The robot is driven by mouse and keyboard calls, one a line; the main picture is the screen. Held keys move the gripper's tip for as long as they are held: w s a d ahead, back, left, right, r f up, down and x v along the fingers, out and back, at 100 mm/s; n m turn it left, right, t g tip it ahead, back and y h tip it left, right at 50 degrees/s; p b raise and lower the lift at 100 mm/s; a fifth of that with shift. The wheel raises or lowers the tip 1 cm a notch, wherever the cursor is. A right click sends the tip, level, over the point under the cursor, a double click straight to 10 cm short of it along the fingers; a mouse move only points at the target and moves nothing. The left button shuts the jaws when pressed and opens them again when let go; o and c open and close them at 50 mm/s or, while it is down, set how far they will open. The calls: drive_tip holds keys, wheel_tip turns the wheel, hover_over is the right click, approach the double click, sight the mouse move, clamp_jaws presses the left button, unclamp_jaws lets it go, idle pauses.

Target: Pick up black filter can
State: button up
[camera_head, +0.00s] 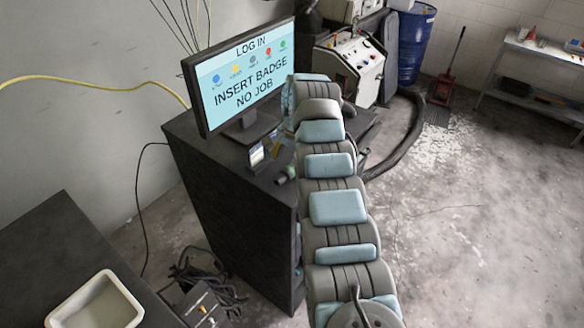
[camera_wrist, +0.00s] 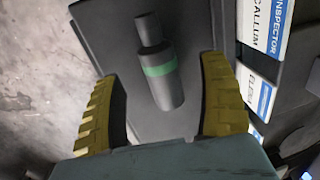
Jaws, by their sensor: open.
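A dark grey to black can (camera_wrist: 163,75) with a green band and a narrower neck lies on the dark cabinet top (camera_wrist: 120,20) in the wrist view. It matches the black filter can best. My gripper (camera_wrist: 162,72) is open, with one yellow ribbed finger on each side of the can. Gaps show between the can and both fingers. In the head view my arm reaches over the dark cabinet (camera_head: 235,210) and hides my gripper.
White name badges (camera_wrist: 265,25) stand in a dark holder right of the fingers. A monitor (camera_head: 245,75) reading "INSERT BADGE NO JOB" stands on the cabinet left of my arm. A white tray (camera_head: 72,308) sits on a dark table at lower left.

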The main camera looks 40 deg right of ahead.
sight(288, 169)
drive_tip(key=shift+w+f+p, duration=0.1)
drive_tip(key=shift+f+p, duration=0.5)
drive_tip(key=shift+f, duration=0.9)
drive_tip(key=shift+w+f+b, duration=0.15)
drive_tip(key=shift+f+b, duration=0.2)
drive_tip(key=shift+f, duration=0.7)
drive_tip(key=shift+a, duration=0.1)
drive_tip(key=c, duration=1.3)
